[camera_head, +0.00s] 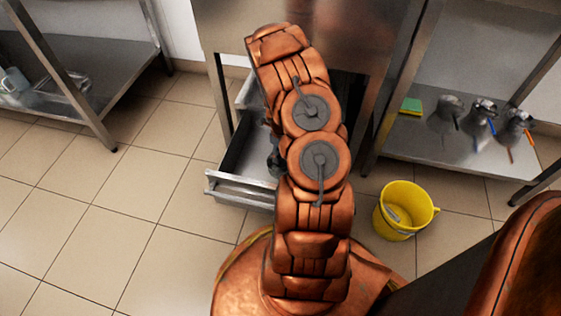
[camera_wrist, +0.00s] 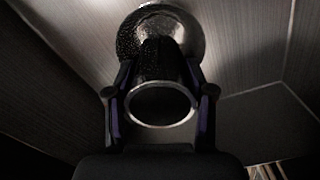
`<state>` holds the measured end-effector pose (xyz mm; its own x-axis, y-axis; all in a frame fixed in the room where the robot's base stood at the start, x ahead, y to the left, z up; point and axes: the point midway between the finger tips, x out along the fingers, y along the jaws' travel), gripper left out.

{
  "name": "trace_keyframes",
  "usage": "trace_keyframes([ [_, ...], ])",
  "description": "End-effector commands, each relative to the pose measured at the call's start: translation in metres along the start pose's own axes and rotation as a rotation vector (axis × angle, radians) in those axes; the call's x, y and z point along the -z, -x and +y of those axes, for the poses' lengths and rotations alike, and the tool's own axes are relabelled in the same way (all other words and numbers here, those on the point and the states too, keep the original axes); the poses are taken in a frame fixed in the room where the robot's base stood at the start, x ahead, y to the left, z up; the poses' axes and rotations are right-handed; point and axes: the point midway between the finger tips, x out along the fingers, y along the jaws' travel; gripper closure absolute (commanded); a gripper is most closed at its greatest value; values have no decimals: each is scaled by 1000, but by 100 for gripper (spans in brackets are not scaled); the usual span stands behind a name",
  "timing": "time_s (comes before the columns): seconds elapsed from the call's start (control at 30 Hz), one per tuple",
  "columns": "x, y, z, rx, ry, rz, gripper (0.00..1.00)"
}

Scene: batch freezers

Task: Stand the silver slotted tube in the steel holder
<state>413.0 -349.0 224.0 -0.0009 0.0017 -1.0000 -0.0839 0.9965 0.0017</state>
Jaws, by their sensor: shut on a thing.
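My gripper (camera_wrist: 160,76) shows in the wrist view, with its dark fingers on both sides of a round tube (camera_wrist: 162,104). The tube's open end and pale rim face the camera. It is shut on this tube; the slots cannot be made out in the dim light. A round, speckled silvery piece (camera_wrist: 184,25) shows just beyond the tube. I cannot tell whether it is the steel holder or another part, or whether the tube touches it. In the head view my arm hides the tube, and no holder can be made out.
An open steel drawer (camera_head: 242,193) lies under the steel cabinet (camera_head: 285,40), beside my arm. A yellow bucket (camera_head: 402,212) stands on the floor at right. A lower shelf (camera_head: 450,160) holds metal jugs (camera_head: 480,112) and a sponge (camera_head: 411,105). The tiled floor at left is clear.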

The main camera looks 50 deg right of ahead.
Motion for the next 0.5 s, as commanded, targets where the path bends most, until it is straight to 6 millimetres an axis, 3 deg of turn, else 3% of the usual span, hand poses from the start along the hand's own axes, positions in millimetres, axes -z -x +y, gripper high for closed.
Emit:
trace_keyframes([
  [0.3,-1,-35,0,1,1,-1,91],
  [0.5,-1,-36,-1,3,1,-2,91],
])
